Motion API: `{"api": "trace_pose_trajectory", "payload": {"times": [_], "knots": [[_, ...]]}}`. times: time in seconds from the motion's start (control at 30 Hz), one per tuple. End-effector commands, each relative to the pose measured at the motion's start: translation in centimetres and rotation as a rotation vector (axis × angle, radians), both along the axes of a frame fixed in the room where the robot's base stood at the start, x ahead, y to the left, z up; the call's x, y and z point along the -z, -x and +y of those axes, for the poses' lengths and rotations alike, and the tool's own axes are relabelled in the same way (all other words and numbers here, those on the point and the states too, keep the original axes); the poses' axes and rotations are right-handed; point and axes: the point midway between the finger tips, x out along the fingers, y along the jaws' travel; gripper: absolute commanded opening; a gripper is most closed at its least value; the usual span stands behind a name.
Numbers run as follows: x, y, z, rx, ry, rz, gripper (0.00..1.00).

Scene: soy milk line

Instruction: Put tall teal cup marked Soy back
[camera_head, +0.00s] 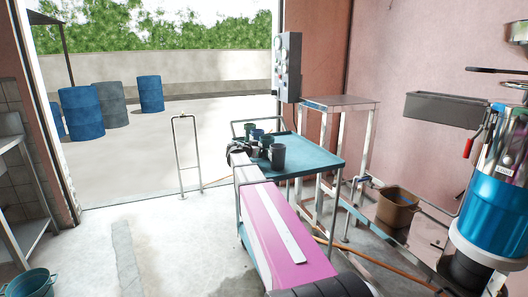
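Several small cups stand close together on the left part of a teal-topped table (312,155).
A large blue container (490,205) stands close at right, near a brown bucket (397,208). A metal rail (182,150) stands in the doorway. Floor left of the conveyor is mostly clear.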

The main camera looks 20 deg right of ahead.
Motion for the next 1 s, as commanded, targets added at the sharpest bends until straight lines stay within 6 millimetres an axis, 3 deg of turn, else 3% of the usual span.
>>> {"api": "trace_pose_trajectory", "payload": {"times": [0.3,0.5,0.7,1.0], "knots": [[-1.2,2.4,5.8,-0.002,0.000,0.000,0.96],[-1.8,3.4,8.6,0.000,0.000,0.000,0.96],[-2.1,3.9,9.9,0.000,0.000,0.000,0.96],[-2.2,3.9,10.0,0.001,0.000,0.000,0.96]]}}
